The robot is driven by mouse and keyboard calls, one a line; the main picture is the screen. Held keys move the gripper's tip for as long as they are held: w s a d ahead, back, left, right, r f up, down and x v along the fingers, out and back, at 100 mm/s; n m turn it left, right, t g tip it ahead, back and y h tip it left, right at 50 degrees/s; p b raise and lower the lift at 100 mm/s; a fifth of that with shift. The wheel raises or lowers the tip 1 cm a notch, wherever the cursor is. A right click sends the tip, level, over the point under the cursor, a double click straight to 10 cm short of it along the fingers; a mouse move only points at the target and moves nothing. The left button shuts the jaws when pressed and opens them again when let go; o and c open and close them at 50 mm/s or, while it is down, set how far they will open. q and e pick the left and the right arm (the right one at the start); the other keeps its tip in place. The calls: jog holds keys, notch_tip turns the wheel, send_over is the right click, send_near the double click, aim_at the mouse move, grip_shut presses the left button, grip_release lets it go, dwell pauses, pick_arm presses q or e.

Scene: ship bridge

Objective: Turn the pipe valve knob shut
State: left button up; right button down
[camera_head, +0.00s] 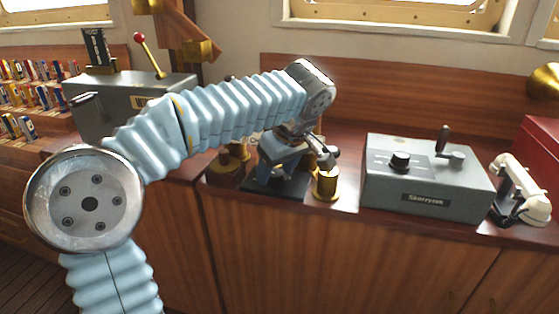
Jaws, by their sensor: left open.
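The pipe valve stands on the wooden counter and is partly hidden behind my left arm. A brass fitting (326,186) shows at its right, with more dark brass parts to the left. A dark base plate (277,188) lies between them, with a blue-grey part above it. I cannot tell clearly which part is the knob. My left gripper (322,157) points down over the valve, close to the brass fitting. It is open; I cannot tell whether it touches anything. My right gripper is not in view.
A grey control box (427,201) with a black knob and lever stands to the right. A cream telephone handset (519,190) and a red box are at the far right. A grey box with a red-tipped lever (148,55) stands behind my arm at left.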

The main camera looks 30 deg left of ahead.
pick_arm(q)
jog(key=v, duration=1.3)
jog(key=shift+d+r, duration=0.25)
